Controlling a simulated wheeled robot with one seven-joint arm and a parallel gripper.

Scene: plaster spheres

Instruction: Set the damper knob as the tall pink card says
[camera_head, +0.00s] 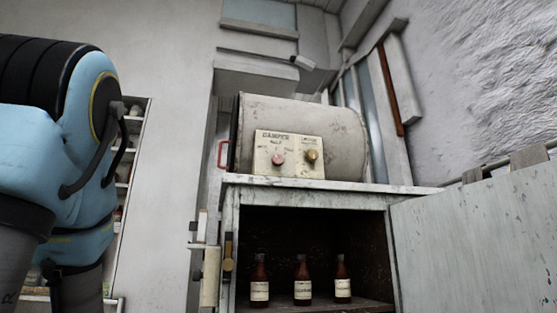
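The damper knob (278,159) is a small reddish-pink round knob on a cream panel (288,171) marked "DAMPER". The marks around it are too small to read, and its setting cannot be told. The panel is on the front of a pale, scuffed drum (345,130) lying on top of a cabinet. No tall pink card shows in this view. My gripper is out of view; only blue and black links of my arm show at the left, apart from the panel.
A brass knob (312,156) sits right of the damper knob. The worn cabinet (315,202) holds three brown bottles (302,285); its door (475,240) stands open at the right. A red handle (222,154) is left of the drum. Shelves (127,170) stand behind my arm.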

